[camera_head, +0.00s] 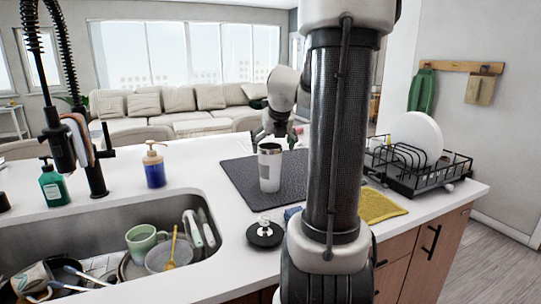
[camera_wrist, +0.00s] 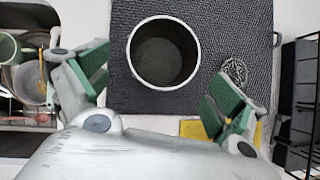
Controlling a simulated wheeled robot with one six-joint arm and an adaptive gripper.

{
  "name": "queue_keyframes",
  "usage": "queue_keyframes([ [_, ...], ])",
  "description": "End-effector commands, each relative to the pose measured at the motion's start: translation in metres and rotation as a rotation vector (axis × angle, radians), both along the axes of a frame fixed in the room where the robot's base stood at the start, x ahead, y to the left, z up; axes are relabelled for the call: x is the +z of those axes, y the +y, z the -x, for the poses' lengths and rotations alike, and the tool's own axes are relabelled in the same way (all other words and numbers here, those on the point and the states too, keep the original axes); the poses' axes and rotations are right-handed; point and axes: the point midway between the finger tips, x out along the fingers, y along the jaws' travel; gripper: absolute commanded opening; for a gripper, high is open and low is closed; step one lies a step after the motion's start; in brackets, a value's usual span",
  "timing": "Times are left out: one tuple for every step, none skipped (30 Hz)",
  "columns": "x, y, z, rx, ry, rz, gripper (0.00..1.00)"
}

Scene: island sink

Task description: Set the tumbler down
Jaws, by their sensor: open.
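The tumbler (camera_head: 270,170) is white with a grey patch and a dark, silver-edged rim. It stands upright on the dark textured mat (camera_head: 235,172). In the wrist view I look down into the open top of the tumbler (camera_wrist: 164,52). My gripper (camera_head: 276,140) is behind the tumbler's top in the head view. In the wrist view my gripper (camera_wrist: 160,70) has its green-padded fingers spread wide, with the tumbler ahead and between them and a gap on each side. Part of my arm hides the mat's right side in the head view.
The sink (camera_head: 110,225) with dishes lies left. A soap bottle (camera_head: 154,168) stands behind it. A black sink stopper (camera_head: 265,233) is in front of the mat. A dish rack (camera_head: 420,172) and yellow cloth (camera_head: 380,205) are right. A wire scrubber (camera_wrist: 234,70) lies on the mat.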

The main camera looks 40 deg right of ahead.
Motion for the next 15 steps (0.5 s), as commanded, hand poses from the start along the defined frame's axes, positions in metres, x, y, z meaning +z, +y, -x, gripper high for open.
queue_keyframes([
  [0.011,0.002,0.005,0.0,-0.004,0.003,0.95],
  [0.016,0.003,0.008,-0.001,-0.004,0.004,0.95],
  [0.022,0.005,0.012,-0.001,-0.003,0.003,0.95],
  [0.026,0.006,0.015,-0.001,-0.003,0.003,0.95],
  [0.03,0.007,0.017,-0.001,-0.003,0.002,0.95],
  [0.035,0.008,0.019,-0.001,-0.003,0.002,0.95],
  [0.037,0.01,0.021,-0.001,-0.003,0.001,0.95],
  [0.039,0.01,0.022,-0.001,-0.002,0.0,0.95],
  [0.042,0.011,0.024,-0.001,-0.004,0.001,0.95],
  [0.045,0.012,0.023,-0.004,-0.009,0.0,0.95],
  [0.048,0.014,0.022,-0.009,-0.02,-0.003,0.95],
  [0.054,0.016,0.018,-0.023,-0.045,-0.009,0.95],
  [0.06,0.018,0.014,-0.037,-0.074,-0.018,0.95],
  [0.067,0.021,0.008,-0.057,-0.111,-0.027,0.95],
  [0.08,0.026,0.0,-0.092,-0.173,-0.045,0.95],
])
